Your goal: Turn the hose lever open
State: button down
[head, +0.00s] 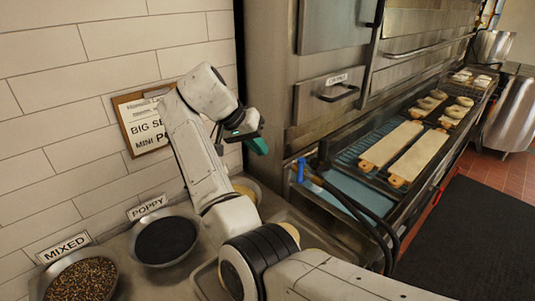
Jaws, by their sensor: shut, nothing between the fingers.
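A blue lever (301,168) stands upright at the near left corner of the blue-lined trough. A black hose (350,203) runs from beside it toward the lower right. My gripper (259,146) is raised in front of the steel oven's left side, with green fingers pointing down to the right. It is shut and holds nothing. In the picture it is above and left of the lever, apart from it. How far it is from the lever in depth I cannot tell.
Bowls of poppy (166,240) and mixed seeds (80,281) stand on the counter at the lower left. Two long boards (392,143) and a rack of bagels (440,104) lie along the trough. A clipboard (143,124) hangs on the tiled wall. The dark floor mat (470,235) is clear.

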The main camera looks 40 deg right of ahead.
aim_at(300, 175)
jog(key=s+d+f+p, duration=0.3)
jog(key=s+d+f, duration=0.1)
jog(key=d+f, duration=0.3)
jog(key=shift+f, duration=0.3)
jog(key=shift+d, duration=0.1)
